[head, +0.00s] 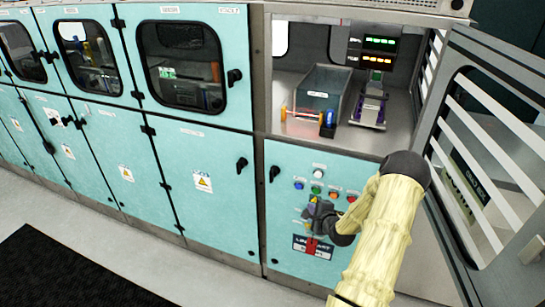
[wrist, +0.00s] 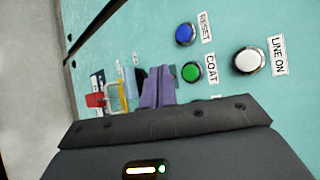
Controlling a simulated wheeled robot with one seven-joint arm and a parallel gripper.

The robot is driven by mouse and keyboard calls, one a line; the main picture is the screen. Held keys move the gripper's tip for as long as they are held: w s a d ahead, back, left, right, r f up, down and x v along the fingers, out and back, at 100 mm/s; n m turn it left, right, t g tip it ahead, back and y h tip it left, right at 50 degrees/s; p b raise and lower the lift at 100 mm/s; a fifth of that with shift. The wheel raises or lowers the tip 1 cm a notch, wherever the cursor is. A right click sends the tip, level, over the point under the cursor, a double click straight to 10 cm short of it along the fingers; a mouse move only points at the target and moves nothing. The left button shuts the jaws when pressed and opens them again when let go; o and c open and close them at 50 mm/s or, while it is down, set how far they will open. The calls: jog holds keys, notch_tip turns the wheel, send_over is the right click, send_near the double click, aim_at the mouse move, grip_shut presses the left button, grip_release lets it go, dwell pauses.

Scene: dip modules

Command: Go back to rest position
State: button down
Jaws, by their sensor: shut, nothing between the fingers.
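My gripper (head: 318,212) is in front of the lower control panel of the teal cabinet (head: 285,225), at the end of my pale-yellow-sleeved arm. In the wrist view its purple fingers (wrist: 158,86) are together with nothing between them. They are close to the panel, beside a yellow loop-shaped part (wrist: 123,96) and a red part (wrist: 96,100). Whether the fingers touch the panel cannot be told. A dark part behind the fingers is mostly hidden.
A white LINE ON button (wrist: 250,60), a blue RESET button (wrist: 184,34) and a green COAT button (wrist: 192,72) are near the fingers. An open louvred door (head: 495,150) stands right of my arm. The open bay above holds a grey bin (head: 322,90).

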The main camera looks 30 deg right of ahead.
jog(key=a+r+n+g+y, duration=0.1)
jog(key=a+r+n+g, duration=0.2)
jog(key=a+r+n, duration=0.4)
jog(key=a+r+n+g+y, duration=0.1)
jog(key=a+r+n+g, duration=0.1)
jog(key=a+n, duration=0.5)
jog(key=s+a+r+n+g, duration=0.2)
jog(key=s+a+r+n, duration=0.2)
jog(key=s+a, duration=0.5)
jog(key=s+a+r+n+g, duration=0.3)
jog(key=s+a+r+n, duration=0.2)
jog(key=s+a, duration=0.4)
jog(key=shift+a+r+n, duration=0.3)
jog(key=shift+a+r, duration=0.1)
jog(key=shift+r, duration=0.25)
